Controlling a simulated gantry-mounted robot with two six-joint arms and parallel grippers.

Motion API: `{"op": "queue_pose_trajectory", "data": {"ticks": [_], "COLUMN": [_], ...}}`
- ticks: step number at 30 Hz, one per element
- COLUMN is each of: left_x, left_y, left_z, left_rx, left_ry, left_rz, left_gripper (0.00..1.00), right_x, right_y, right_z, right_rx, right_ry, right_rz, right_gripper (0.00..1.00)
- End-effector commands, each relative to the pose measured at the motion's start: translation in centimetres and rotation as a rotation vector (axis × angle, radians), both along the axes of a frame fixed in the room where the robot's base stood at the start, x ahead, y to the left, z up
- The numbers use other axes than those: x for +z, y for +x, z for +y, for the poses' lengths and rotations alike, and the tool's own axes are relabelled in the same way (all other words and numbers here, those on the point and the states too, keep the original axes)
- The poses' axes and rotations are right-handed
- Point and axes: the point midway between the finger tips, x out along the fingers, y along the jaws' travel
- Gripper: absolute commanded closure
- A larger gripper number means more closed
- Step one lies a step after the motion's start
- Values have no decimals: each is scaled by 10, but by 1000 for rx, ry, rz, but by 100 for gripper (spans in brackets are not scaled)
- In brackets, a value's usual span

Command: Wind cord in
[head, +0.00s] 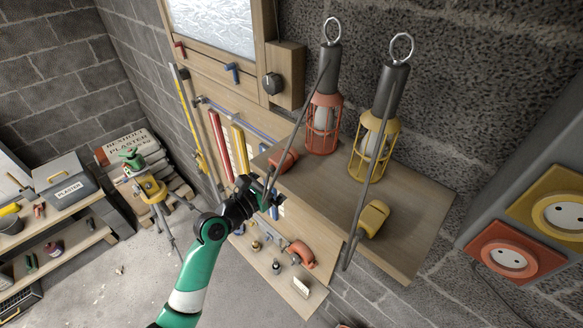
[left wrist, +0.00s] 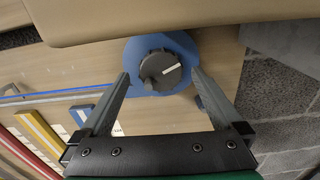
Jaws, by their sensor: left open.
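In the left wrist view a dark round knob (left wrist: 152,70) with a white pointer mark sits on a blue round backing (left wrist: 185,46) fixed to a wooden board (left wrist: 75,65). My left gripper (left wrist: 160,77) is open, its fingertips on either side of the knob with gaps visible; I cannot tell how deep they reach. In the head view my left gripper (head: 270,190) is beside the shelf's left edge, and this knob is hidden there. A red caged lamp (head: 322,125) and a yellow caged lamp (head: 374,148) stand on the shelf, with dark cords hanging by them. My right gripper is not visible.
The wooden shelf (head: 410,235) also carries a red piece (head: 286,161) and a yellow piece (head: 374,216). Another dark knob (head: 272,84) is on a wooden box above. Red and yellow sockets (head: 510,258) are at the right. A tripod (head: 152,187) stands at the left.

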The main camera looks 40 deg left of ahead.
Motion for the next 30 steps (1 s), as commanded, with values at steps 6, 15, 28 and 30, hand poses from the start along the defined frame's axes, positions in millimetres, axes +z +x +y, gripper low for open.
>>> {"op": "queue_pose_trajectory", "data": {"ticks": [6, 15, 28, 30], "left_x": [0, 0, 0, 0], "left_y": [17, 17, 17, 17], "left_z": [0, 0, 0, 0], "left_rx": [0, 0, 0, 0], "left_ry": [1, 1, 2, 5], "left_rz": [0, 0, 0, 0], "left_gripper": [0, 16, 83, 83], "right_x": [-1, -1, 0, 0], "right_y": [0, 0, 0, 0], "right_z": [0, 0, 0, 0], "right_rx": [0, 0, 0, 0], "right_ry": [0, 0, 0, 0], "right_rz": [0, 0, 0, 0], "right_gripper": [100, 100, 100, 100]}}
